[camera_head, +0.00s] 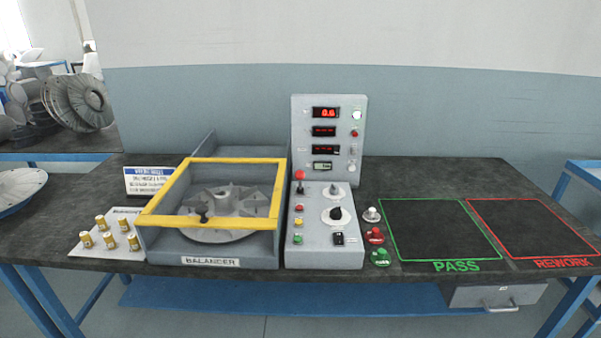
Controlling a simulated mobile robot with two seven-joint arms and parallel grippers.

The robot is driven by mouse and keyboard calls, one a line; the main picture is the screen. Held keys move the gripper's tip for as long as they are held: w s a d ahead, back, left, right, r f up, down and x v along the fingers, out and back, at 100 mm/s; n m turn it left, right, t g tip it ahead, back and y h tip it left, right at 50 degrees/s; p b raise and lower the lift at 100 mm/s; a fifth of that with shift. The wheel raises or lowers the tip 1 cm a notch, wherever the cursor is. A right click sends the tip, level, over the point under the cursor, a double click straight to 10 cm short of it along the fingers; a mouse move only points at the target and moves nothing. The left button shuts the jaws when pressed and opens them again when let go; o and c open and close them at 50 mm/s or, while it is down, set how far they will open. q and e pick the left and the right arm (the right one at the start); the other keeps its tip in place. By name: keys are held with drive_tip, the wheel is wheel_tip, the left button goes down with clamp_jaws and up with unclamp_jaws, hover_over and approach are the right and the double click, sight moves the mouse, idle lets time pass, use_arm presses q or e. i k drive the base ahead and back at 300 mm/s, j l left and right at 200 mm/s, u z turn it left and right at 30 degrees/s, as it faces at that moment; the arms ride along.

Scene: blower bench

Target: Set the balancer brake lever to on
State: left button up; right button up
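The balancer (210,262) is a grey open-topped box on the bench with a yellow guard frame (160,187) over it. A bladed grey rotor (225,202) lies inside. A black knob (203,217) shows at the front of the frame. To its right, the grey control box (325,256) carries a small dark upright lever (300,188) below a red knob (299,174), a black rotary knob (336,213) on a white dial, and a black switch (338,239). Labels are too small to read, so I cannot tell which control is the brake lever or its setting. Neither gripper is visible.
A display panel (297,130) stands behind the control box, its top readout showing 0.6. Brass weights (101,222) sit on a plate at left. Small white, red and green items (375,236) stand right of the box. The PASS (430,220) and REWORK (530,225) areas are empty.

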sight(300, 181)
drive_tip(key=i+l, duration=0.1)
drive_tip(key=l, duration=0.25)
drive_tip(key=i+l, duration=0.15)
drive_tip(key=l, duration=0.2)
drive_tip(key=i+l, duration=0.1)
drive_tip(key=l, duration=0.25)
drive_tip(key=i+l+u, duration=0.1)
drive_tip(key=l, duration=0.2)
drive_tip(key=i+l, duration=0.15)
drive_tip(key=l, duration=0.2)
